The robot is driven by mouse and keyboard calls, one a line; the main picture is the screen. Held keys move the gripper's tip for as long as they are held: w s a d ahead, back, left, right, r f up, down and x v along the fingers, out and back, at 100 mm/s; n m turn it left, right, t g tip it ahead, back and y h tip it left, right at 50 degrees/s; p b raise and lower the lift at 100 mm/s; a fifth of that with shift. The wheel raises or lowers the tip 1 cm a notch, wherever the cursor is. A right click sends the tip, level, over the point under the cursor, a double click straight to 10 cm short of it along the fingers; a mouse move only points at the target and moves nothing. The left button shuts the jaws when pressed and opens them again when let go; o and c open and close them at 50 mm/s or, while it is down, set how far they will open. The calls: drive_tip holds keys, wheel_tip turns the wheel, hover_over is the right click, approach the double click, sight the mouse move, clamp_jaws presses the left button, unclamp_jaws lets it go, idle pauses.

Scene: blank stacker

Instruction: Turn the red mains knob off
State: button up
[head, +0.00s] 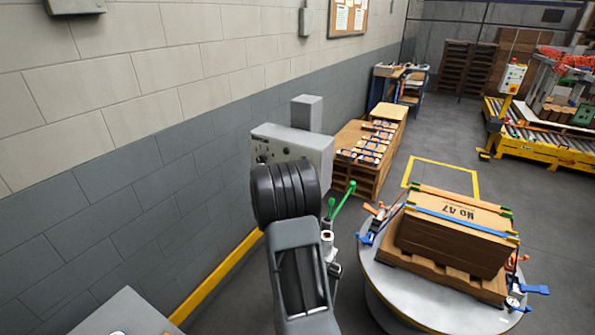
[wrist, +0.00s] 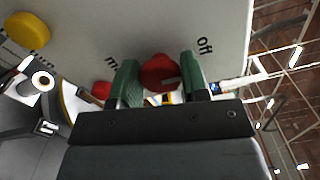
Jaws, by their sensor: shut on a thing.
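The red mains knob (wrist: 160,72) is on a pale grey panel (wrist: 130,30) in the wrist view. The printed word "off" is to its upper right, and a partly hidden label starting with "m" is to its left. My gripper (wrist: 160,84) has its green fingers on either side of the knob and is shut on it. A pale mark shows at the knob's lower right; I cannot tell clearly which way the knob points. In the head view the grey control box (head: 295,152) stands by the wall, and my arm hides the knob and gripper.
A yellow round button (wrist: 27,33) is on the same panel. In the head view, green-knobbed levers (head: 344,200) stand right of my arm. A round table (head: 385,290) bears a strapped crate (head: 455,235) on a pallet. Open floor lies at right.

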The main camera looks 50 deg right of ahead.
drive_tip(key=shift+f+n, duration=0.1)
drive_tip(key=shift+n, duration=0.2)
drive_tip(key=o, duration=0.9)
drive_tip(key=b+v, duration=0.2)
drive_tip(key=v, duration=1.1)
drive_tip(key=shift+s+a+b, duration=0.1)
drive_tip(key=shift+a+b, duration=0.25)
drive_tip(key=shift+a, duration=0.05)
